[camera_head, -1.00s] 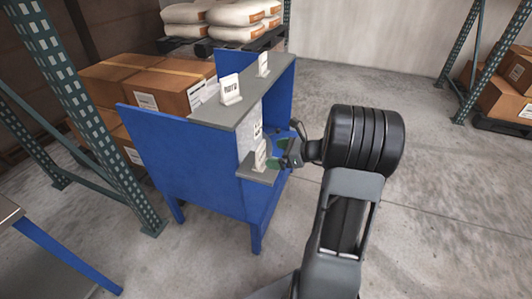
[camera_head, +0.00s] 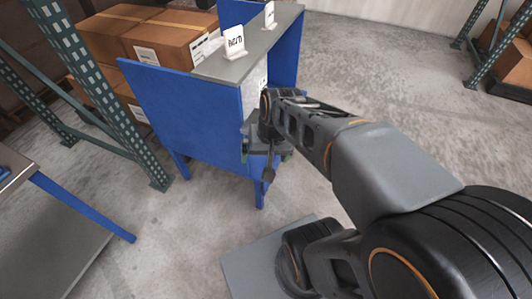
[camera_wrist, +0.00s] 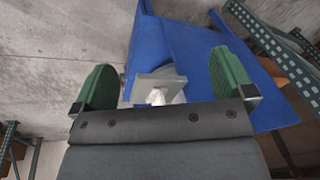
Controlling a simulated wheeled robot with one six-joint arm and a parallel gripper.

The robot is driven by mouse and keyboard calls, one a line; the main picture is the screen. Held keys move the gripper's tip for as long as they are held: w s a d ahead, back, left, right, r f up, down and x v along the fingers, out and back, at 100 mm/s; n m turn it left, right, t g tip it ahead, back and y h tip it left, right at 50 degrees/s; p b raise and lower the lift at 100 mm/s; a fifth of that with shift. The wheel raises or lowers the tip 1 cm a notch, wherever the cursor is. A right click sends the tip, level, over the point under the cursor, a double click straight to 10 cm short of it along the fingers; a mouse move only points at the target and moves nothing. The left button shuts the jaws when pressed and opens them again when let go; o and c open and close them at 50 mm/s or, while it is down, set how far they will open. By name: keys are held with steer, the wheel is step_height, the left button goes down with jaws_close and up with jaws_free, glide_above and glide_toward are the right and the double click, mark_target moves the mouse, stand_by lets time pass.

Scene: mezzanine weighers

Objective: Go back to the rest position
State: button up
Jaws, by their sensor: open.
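My gripper (camera_wrist: 163,80) shows in the wrist view with its two green finger pads wide apart and nothing between them. In the head view my gripper (camera_head: 267,158) is partly hidden by my own arm, in front of the blue stand (camera_head: 190,105). The wrist view shows the blue stand (camera_wrist: 190,30) beyond the fingers. A small grey shelf (camera_wrist: 150,85) on the stand, with a pale item on it, lies behind the gap between the fingers. I cannot tell how far the fingers are from it.
White signs (camera_head: 234,42) stand on the stand's grey top (camera_head: 255,58). Cardboard boxes (camera_head: 165,42) and a green rack post (camera_head: 90,85) are behind and left. A blue-edged table (camera_head: 70,210) is at lower left. Open concrete floor (camera_head: 405,75) lies to the right.

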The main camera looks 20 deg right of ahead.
steer(key=n, duration=0.1)
steer(key=s+n+t+h, duration=0.1)
steer(key=n, duration=0.1)
steer(key=shift+a+r+n, duration=0.15)
steer(key=shift+r+n, duration=0.15)
steer(key=shift+r, duration=0.1)
steer(key=shift+r+h, duration=0.1)
steer(key=shift+h, duration=0.2)
step_height(320, 180, up, 18)
steer(key=p, duration=1.6)
steer(key=shift+s+a+f+t+p, duration=0.2)
steer(key=shift+t+p, duration=0.1)
steer(key=shift+p, duration=0.1)
